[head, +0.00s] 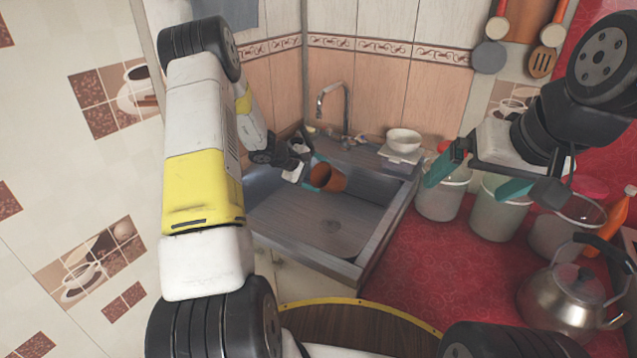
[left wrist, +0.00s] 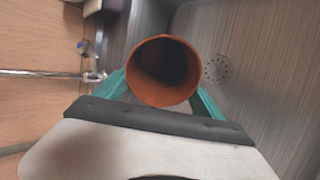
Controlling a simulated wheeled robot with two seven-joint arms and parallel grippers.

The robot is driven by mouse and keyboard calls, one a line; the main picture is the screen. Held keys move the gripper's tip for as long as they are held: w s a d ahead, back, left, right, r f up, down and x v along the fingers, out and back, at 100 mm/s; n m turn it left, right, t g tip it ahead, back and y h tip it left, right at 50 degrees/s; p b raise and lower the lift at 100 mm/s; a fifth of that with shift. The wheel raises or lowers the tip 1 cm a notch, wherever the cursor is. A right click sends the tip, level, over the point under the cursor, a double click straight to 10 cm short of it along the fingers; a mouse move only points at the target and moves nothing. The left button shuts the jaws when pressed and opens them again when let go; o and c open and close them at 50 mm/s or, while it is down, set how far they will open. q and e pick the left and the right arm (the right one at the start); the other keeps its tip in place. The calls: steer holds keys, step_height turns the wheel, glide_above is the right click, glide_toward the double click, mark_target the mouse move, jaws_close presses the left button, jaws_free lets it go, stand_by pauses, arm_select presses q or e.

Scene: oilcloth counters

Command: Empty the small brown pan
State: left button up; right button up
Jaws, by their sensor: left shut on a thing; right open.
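The small brown pan (head: 327,178) looks like an orange-brown cup in the head view, tilted over the sink with its mouth toward the lower left. My left gripper (head: 312,168) is shut on it. In the left wrist view the pan (left wrist: 163,72) sits between the teal fingers of my left gripper (left wrist: 160,90), its round mouth facing the camera. Its inside is dark and I cannot tell whether anything is in it. My right gripper (head: 480,185) is open and empty, above the red counter at the right.
The metal sink (head: 300,225) lies below the pan, its drain showing in the left wrist view. The faucet (head: 347,100) stands behind. A white bowl (head: 404,139) is on the sink's back right.

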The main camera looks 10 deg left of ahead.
arm_select(q)
steer(key=shift+s+a+r+t+h, duration=0.15)
steer(key=shift+r+t+h, duration=0.1)
steer(key=shift+t+h, duration=0.35)
steer(key=shift+s+a+r+t+h, duration=0.1)
steer(key=shift+r+t+h, duration=0.25)
steer(key=shift+t, duration=0.35)
steer(key=shift+h, duration=0.35)
steer(key=shift+s+a+t+p, duration=0.15)
steer(key=shift+t+p, duration=0.15)
steer(key=shift+t, duration=0.2)
steer(key=shift+s+a+r+t+h, duration=0.2)
steer(key=shift+s+a+t+h, duration=0.3)
steer(key=shift+h, duration=0.2)
steer(key=shift+s, duration=0.1)
steer(key=shift+s+d+r+t+h+p, duration=0.15)
steer(key=shift+t+h+p, duration=0.15)
steer(key=shift+p, duration=0.2)
steer(key=shift+a+t+h, duration=0.25)
steer(key=shift+t+h, duration=0.15)
steer(key=shift+r, duration=0.15)
steer(key=shift+r, duration=0.3)
